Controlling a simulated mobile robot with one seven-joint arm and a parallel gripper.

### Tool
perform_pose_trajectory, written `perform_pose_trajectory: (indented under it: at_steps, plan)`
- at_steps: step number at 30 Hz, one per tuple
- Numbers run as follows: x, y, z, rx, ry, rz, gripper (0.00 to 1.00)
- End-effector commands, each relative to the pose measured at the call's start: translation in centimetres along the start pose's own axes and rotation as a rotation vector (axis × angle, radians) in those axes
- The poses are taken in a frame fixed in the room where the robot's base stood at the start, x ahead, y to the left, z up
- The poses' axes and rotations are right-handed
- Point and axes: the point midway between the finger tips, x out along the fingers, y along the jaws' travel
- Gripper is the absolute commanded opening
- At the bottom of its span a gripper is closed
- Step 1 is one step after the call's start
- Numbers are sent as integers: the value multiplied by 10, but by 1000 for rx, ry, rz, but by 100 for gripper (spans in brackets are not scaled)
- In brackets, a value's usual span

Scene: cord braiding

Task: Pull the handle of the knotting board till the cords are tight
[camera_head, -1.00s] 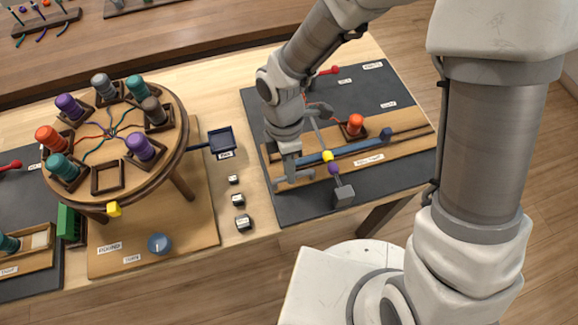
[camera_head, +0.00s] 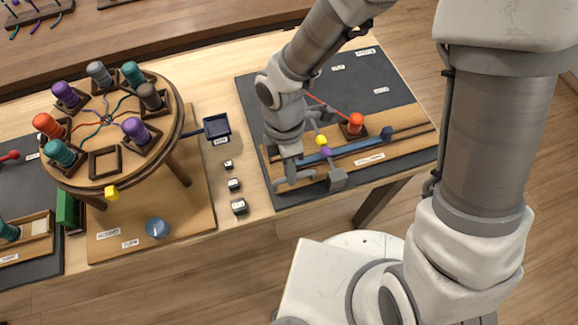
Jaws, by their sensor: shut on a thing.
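The knotting board (camera_head: 412,146) is a wooden plate on a dark mat at the right. A blue bar (camera_head: 357,147), which looks like its handle, runs along it. An orange-red spool (camera_head: 355,123) stands at its back. A thin red cord (camera_head: 325,102) runs straight from the spool leftward until my arm hides it. My gripper (camera_head: 296,178) points down at the left end of the bar and is shut on it. The exact contact is hidden by my fingers.
A round wooden braiding stand (camera_head: 68,178) with several coloured spools is at the left. A blue knob (camera_head: 157,228) sits at the front left.

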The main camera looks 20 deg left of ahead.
Motion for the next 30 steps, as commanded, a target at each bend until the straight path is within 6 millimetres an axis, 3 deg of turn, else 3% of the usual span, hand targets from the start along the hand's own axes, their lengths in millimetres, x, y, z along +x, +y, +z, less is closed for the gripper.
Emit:
perform_pose_trajectory:
  at_steps: [1, 2, 6, 15, 19, 23, 30]
  plan:
    - [1, -6, 0, -1, -4, -16, 0]
    - [2, -6, 0, -1, -4, -17, 21]
    - [2, -5, 0, -1, -3, -15, 46]
    - [0, -3, 0, -1, -2, -10, 47]
    - [-10, -3, 1, 1, -2, -7, 47]
    - [-34, -2, 0, 1, -1, -3, 47]
    - [-94, -2, 0, 2, -2, -4, 47]
